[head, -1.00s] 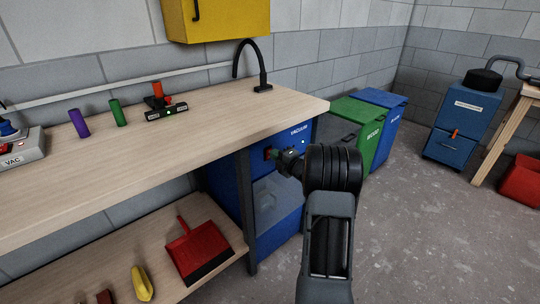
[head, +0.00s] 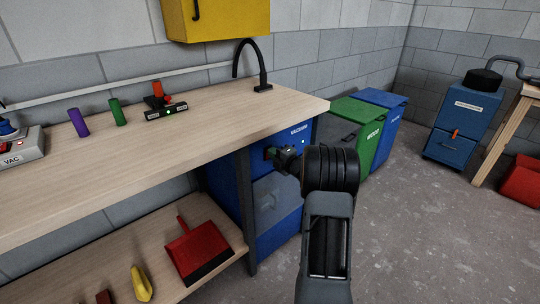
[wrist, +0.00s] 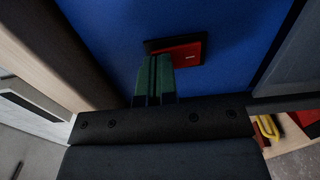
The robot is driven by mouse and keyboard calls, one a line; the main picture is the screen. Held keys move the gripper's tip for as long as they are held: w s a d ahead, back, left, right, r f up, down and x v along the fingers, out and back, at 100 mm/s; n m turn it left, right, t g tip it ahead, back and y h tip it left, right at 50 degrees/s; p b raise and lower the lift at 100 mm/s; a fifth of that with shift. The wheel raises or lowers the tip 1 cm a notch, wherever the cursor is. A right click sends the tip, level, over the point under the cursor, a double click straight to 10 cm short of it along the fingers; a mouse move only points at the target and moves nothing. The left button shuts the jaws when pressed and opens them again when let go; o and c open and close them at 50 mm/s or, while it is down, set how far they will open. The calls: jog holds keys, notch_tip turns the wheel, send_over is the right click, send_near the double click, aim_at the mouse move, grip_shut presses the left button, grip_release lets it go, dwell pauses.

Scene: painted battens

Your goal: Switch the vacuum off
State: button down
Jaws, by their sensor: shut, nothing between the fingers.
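The blue vacuum (head: 290,137), labelled VACUUM, stands under the right end of the workbench. A small pale light shows on its front in the head view. In the wrist view its red switch (wrist: 187,52) sits in a dark frame on the blue panel. My gripper (wrist: 157,60) is shut and empty, its green fingertips overlapping the left part of the switch in that view. I cannot tell whether they touch it. In the head view my gripper (head: 271,153) is at the vacuum's front, and the switch is mostly hidden there.
The workbench top (head: 210,115) overhangs to the left, with a dark leg (head: 246,210) beside the vacuum. A red dustpan (head: 195,250) lies on the lower shelf. Green (head: 365,125) and blue (head: 385,105) bins stand to the right.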

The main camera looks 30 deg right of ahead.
jog(key=shift+w, duration=0.15)
jog(key=s+d+b, duration=0.1)
jog(key=s+b, duration=0.1)
jog(key=s, duration=0.5)
dwell(0.6)
dwell(0.4)
